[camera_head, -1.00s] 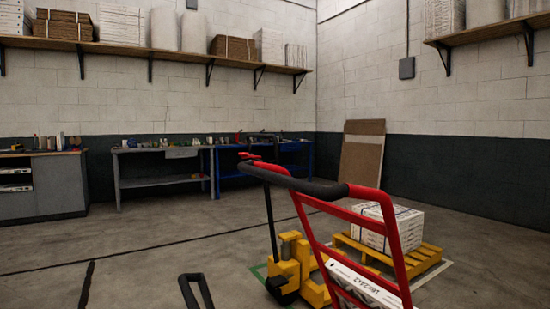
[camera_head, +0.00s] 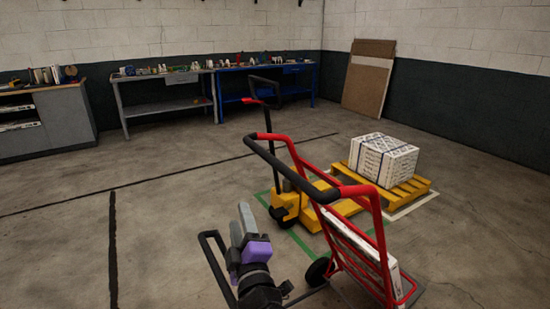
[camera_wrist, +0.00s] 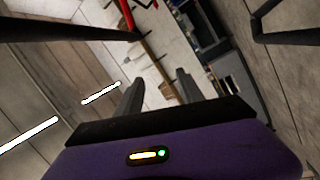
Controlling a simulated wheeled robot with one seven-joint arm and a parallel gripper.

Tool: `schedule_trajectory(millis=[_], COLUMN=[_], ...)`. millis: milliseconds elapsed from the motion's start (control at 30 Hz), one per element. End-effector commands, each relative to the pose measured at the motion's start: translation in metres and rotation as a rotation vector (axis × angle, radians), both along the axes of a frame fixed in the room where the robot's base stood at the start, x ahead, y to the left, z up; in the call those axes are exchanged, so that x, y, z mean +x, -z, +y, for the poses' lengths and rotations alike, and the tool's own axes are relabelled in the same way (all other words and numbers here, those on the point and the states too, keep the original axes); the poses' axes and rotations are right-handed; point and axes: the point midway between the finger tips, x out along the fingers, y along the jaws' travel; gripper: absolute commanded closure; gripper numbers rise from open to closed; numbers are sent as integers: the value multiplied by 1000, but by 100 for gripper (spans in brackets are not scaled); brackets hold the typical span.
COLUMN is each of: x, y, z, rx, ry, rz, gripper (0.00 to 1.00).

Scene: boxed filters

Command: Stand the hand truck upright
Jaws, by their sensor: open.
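The hand truck (camera_head: 375,237) has a red tube frame with a black grip bar (camera_head: 287,172) at its top. It stands tilted, its top leaning left toward me, with a black wheel (camera_head: 317,272) low on its left side. A white box (camera_head: 350,240) lies along its frame. My gripper (camera_head: 242,217) is purple and grey, points upward, and is open and empty. It is left of the frame and below the grip bar, apart from it. In the wrist view the open fingers (camera_wrist: 160,85) hold nothing; a black bar and a red tube (camera_wrist: 127,14) cross beyond them.
A yellow pallet jack (camera_head: 293,202) stands just behind the hand truck. Behind are a yellow pallet (camera_head: 412,190) and strapped white boxes (camera_head: 383,158). A black bar loop (camera_head: 209,248) is left of my gripper. Workbenches (camera_head: 165,105) line the back wall; left floor is clear.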

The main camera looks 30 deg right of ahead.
Motion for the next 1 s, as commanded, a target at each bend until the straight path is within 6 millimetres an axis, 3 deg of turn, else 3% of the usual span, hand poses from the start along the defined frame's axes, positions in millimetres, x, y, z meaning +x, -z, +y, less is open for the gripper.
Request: schedule_trajectory(millis=[33,133,233,400,567,1000], x=[16,36,46,35,25,67], y=[-34,-67,-85,-66,-66,-75], z=[-5,-21,-41,-74,-88,-127], rx=[-49,-154,-263,-433,-495,-496], ry=[59,191,335,528,605,600], rz=[3,33,88,218,273,275], gripper=[55,55,55,55,55,55])
